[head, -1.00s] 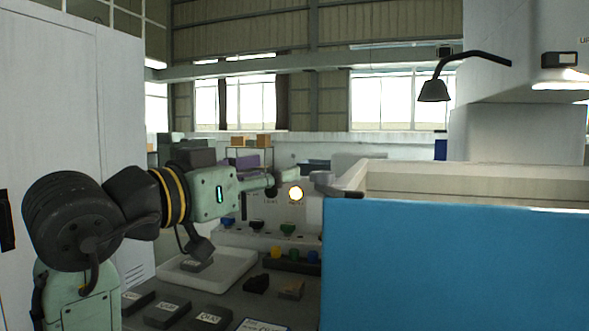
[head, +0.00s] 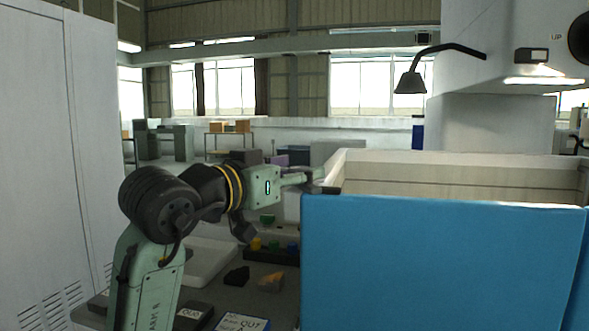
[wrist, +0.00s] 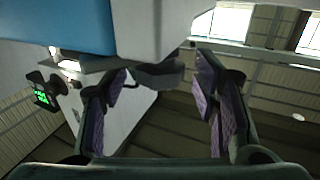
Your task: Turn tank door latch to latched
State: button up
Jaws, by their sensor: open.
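The tank is a box with a blue front (head: 440,265) and a pale rim, at the right of the head view. A dark grey part, which looks like the door latch (wrist: 158,74), shows in the wrist view below the tank's pale edge. It lies between the tips of my gripper (wrist: 163,86), whose purple-padded fingers are apart on either side of it. I cannot tell whether they touch it. In the head view my gripper (head: 312,181) is at the tank's left corner, where the latch is small and mostly hidden. Its turned position is unclear.
A bench with a white tray (head: 208,262), dark blocks (head: 237,276) and a labelled card (head: 243,323) lies below my arm. A white cabinet (head: 55,150) stands at the left. A dark lamp (head: 411,83) hangs above the tank.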

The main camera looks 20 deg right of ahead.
jog(key=shift+c, duration=0.5)
jog(key=c, duration=1.1)
